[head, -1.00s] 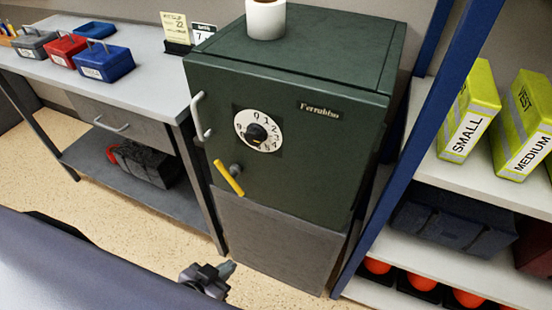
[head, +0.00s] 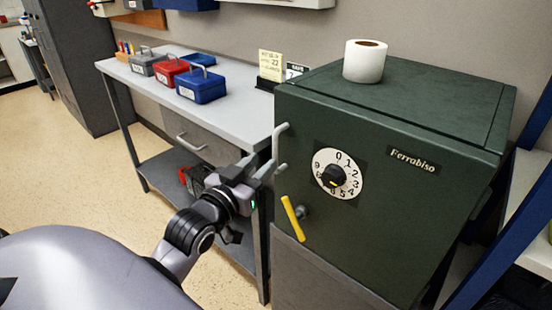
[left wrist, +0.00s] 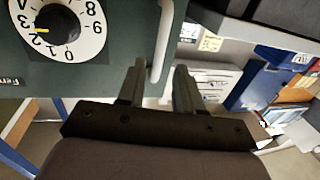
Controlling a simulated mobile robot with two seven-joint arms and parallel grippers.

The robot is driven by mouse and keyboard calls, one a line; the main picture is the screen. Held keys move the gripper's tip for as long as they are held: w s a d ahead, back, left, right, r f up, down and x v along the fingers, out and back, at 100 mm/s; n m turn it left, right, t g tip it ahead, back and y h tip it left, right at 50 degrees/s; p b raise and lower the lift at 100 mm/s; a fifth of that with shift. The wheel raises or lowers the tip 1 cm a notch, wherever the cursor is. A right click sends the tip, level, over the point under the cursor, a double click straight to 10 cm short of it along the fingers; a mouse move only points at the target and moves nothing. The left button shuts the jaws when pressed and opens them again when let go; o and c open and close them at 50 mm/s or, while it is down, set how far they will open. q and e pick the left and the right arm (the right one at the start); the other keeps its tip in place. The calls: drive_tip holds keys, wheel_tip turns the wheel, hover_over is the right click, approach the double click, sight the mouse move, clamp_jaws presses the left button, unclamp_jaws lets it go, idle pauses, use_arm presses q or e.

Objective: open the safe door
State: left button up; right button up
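The dark green safe (head: 400,215) stands on a grey base with its door shut flush. A white numbered dial (head: 338,173) with a black knob is on the door. A tilted yellow lever (head: 293,218) sits below it, and a pale grey pull handle (head: 279,148) is at the door's left edge. My left gripper (head: 258,168) is open just left of this handle. In the left wrist view, the handle (left wrist: 163,40) shows between the open fingertips (left wrist: 158,75), apparently just beyond them; contact cannot be told. My right gripper is out of view.
A white roll (head: 364,62) stands on the safe. The grey workbench (head: 235,115) at left holds a blue box (head: 202,86), a red box (head: 172,72) and a yellow note card (head: 270,65). A blue shelf post (head: 500,235) stands close on the right.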

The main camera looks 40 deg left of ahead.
sight(274, 153)
use_arm(q)
drive_tip(key=shift+w+a, duration=0.15)
drive_tip(key=shift+w, duration=1.55)
drive_tip(key=shift+w+a, duration=0.15)
drive_tip(key=shift+w, duration=1.5)
clamp_jaws()
